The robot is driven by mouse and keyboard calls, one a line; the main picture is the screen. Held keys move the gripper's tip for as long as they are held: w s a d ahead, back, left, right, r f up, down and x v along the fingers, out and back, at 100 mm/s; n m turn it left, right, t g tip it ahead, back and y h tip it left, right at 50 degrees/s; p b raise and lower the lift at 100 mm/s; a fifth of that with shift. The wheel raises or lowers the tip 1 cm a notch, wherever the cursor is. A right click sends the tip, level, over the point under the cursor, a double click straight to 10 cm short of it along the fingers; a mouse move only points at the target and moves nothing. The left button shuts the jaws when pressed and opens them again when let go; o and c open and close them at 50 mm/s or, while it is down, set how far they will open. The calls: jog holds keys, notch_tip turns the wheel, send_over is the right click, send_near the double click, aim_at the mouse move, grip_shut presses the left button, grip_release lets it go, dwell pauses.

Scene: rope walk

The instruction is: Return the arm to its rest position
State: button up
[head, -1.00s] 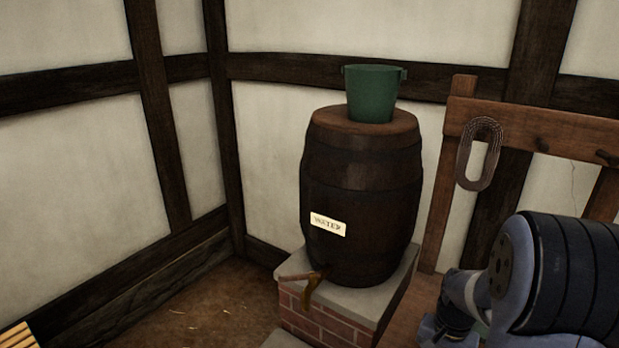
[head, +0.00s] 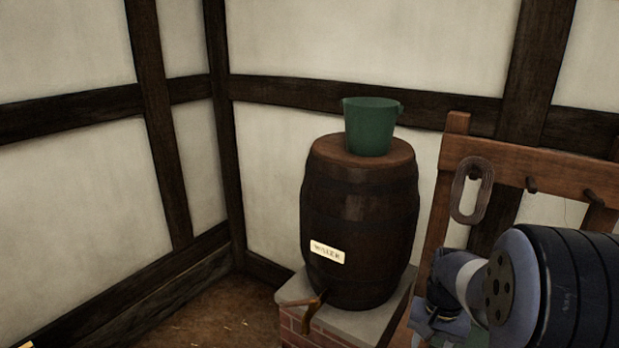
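My arm (head: 545,290) shows at the lower right of the head view, folded with its dark ribbed link and blue-grey joint close to the camera. Below and left of the big joint is a smaller grey wrist part (head: 450,290). The fingertips of my gripper cannot be made out, so I cannot tell if it is open or shut. I see nothing clearly held.
A dark barrel (head: 360,225) with a label stands on a brick and stone plinth (head: 345,322). A green bucket (head: 371,128) sits on top, and a tap (head: 312,308) juts out below. A wooden peg rack (head: 515,165) holds a rope coil (head: 458,190).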

jog(key=w+a+r+n+p, duration=0.4)
jog(key=a+p, duration=0.5)
jog(key=p, duration=0.7)
jog(key=shift+w+a+r+n+t+p, duration=0.15)
jog(key=shift+a+r+n+t+p, duration=0.15)
jog(key=shift+r+n, duration=0.3)
